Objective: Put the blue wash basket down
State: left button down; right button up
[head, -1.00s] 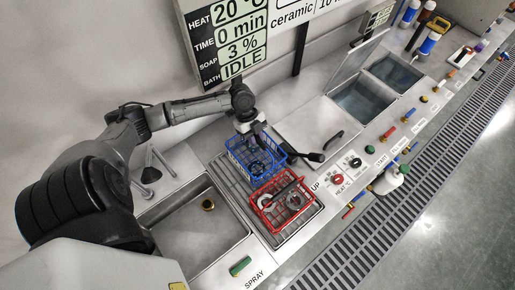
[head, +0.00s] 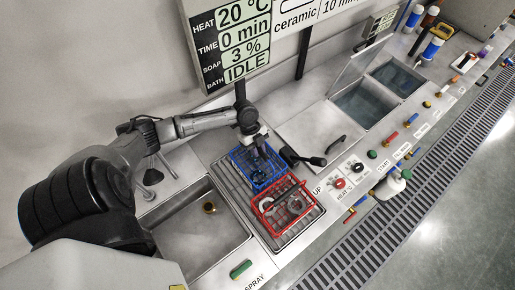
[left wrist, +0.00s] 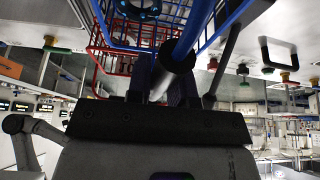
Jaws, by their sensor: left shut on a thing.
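The blue wash basket (head: 246,167) is a wire basket over the back part of the grey slatted rack (head: 250,218), with small dark parts inside. My left gripper (head: 259,149) is above it, shut on its handle. In the left wrist view the blue handle (left wrist: 212,28) runs between the fingers (left wrist: 167,85). The basket looks level and very low; I cannot tell whether its bottom touches the rack. A red wire basket (head: 262,212) holding ring-shaped parts stands on the rack close in front of it. My right gripper is not in view.
A sink (head: 200,245) lies left of the rack. A black lever (head: 305,158) sticks out just right of the blue basket. A lidded bath with open tanks (head: 362,103) is farther right. Knobs and a white bottle (head: 390,185) line the front edge.

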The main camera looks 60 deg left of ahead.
pick_arm(q)
jog(key=shift+f, duration=0.15)
jog(key=c, duration=1)
grip_release()
jog(key=v, duration=1.2)
